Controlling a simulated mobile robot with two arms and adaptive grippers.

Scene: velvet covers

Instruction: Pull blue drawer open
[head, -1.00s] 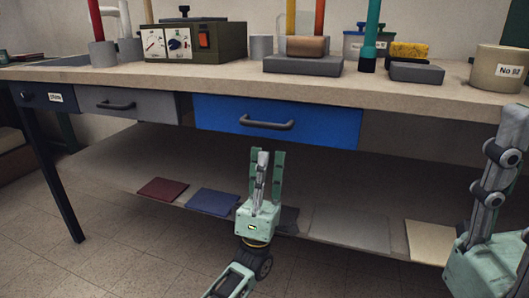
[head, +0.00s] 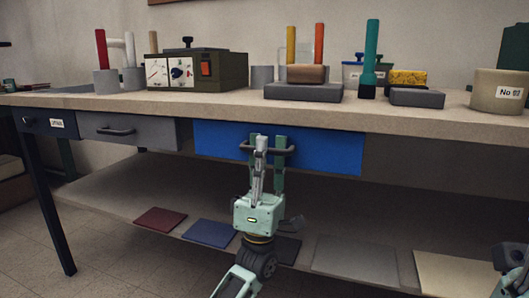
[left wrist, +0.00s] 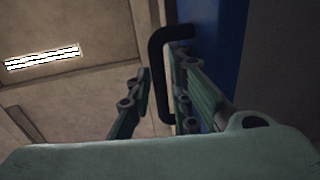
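The blue drawer (head: 328,154) sits under the tabletop, its front looking flush with the bench. Its dark bar handle (head: 290,149) is partly hidden by my left gripper. My left gripper (head: 267,145) points up at the handle, fingers apart. In the left wrist view the handle (left wrist: 158,75) stands between the two fingers of the left gripper (left wrist: 165,95), nearer the right finger, with a gap to the left one. The blue drawer front (left wrist: 222,40) shows behind the right finger. Part of my right gripper (head: 512,256) shows at the lower right edge; its fingers cannot be made out.
A grey drawer (head: 150,133) is left of the blue one. The tabletop (head: 225,105) overhangs both and bears a green box (head: 220,72), cups and blocks. A lower shelf (head: 340,205) with coloured mats lies below.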

